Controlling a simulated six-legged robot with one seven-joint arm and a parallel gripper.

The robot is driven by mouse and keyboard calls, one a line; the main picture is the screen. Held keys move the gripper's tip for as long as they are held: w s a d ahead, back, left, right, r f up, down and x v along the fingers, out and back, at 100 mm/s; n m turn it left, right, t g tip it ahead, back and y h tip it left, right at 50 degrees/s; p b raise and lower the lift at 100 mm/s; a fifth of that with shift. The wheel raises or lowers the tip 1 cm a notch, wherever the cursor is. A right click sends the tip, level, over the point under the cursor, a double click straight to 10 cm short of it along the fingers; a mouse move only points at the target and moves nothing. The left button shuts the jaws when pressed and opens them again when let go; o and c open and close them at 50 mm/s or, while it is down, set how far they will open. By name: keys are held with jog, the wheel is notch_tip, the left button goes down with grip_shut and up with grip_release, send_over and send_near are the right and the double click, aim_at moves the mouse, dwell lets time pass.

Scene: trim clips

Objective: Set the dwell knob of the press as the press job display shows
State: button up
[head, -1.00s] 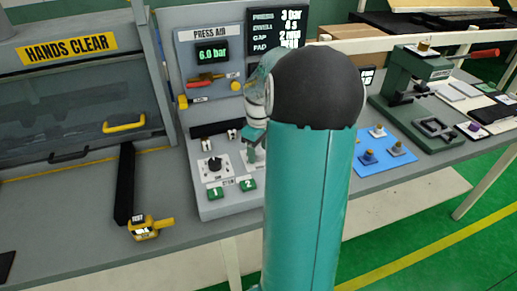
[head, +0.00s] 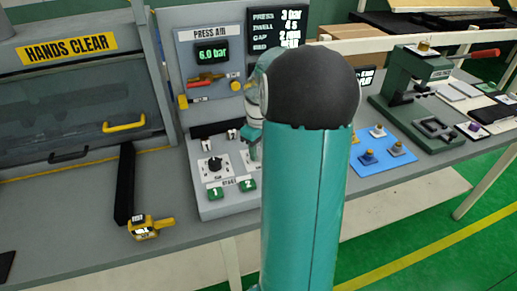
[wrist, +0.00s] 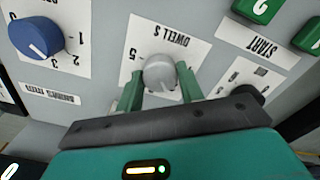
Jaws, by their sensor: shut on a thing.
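The dwell knob (wrist: 160,73) is light grey and sits on a white label reading "DWELL S", seen upside down in the wrist view. A 5 shows at its left; the other scale marks near it are hidden or too blurred to read, and its exact setting is unclear. My gripper (wrist: 160,86) is shut on the knob, with one green finger on each side. In the head view my arm hides the knob. The press job display (head: 277,28) reads press 3 bar, dwell 4 s, gap 2 mm; its bottom line is partly covered.
A blue knob (wrist: 37,37) with its own scale is left of the dwell knob in the wrist view. Green start buttons (wrist: 250,9) lie at the upper right. A black knob (head: 215,164) is on the panel. A blue mat (head: 372,172) holds small parts.

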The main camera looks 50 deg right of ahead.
aim_at(258, 151)
jog(key=m, duration=0.9)
jog(key=shift+m, duration=0.3)
jog(key=m, duration=0.4)
jog(key=shift+m, duration=0.3)
jog(key=m, duration=0.4)
jog(key=shift+r, duration=0.1)
jog(key=o, duration=1)
notch_tip(258, 151, up, 14)
jog(key=shift+f, duration=0.15)
